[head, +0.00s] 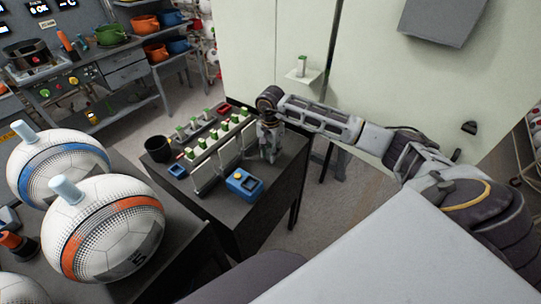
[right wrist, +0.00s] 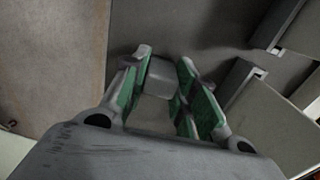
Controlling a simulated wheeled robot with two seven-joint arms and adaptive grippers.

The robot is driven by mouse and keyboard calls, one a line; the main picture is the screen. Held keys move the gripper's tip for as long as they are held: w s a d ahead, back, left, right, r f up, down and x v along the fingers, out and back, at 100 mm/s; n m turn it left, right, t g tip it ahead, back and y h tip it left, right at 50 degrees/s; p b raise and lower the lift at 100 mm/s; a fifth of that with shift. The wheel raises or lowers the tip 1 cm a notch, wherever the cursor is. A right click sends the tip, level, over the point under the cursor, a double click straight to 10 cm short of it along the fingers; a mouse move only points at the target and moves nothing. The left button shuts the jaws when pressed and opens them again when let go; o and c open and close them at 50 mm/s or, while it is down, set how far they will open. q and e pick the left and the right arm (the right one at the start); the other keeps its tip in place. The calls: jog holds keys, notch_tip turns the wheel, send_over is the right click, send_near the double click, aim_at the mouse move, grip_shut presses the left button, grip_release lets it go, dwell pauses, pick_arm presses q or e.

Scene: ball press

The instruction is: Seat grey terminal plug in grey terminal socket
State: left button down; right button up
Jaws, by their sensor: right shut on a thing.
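My right gripper (head: 268,152) points down at the right rear part of the dark table, beside a rail of white and green terminals (head: 219,139). In the right wrist view its green-padded fingers (right wrist: 163,62) are shut on a small grey block (right wrist: 158,78), which looks like the grey terminal plug. The plug is hidden by the gripper in the head view. I cannot pick out the grey terminal socket for certain. Pale grey blocky parts (right wrist: 262,100) stand right of the fingers in the wrist view. My left gripper is not in view.
A blue box with a yellow button (head: 244,183) stands at the table's front right. A black cup (head: 158,149) and a small blue tray (head: 177,171) are at the left. A pale cabinet wall (head: 350,60) rises behind.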

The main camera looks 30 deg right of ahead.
aim_at(270, 150)
jog(key=shift+r+b, duration=0.85)
jog(key=shift+r, duration=4.15)
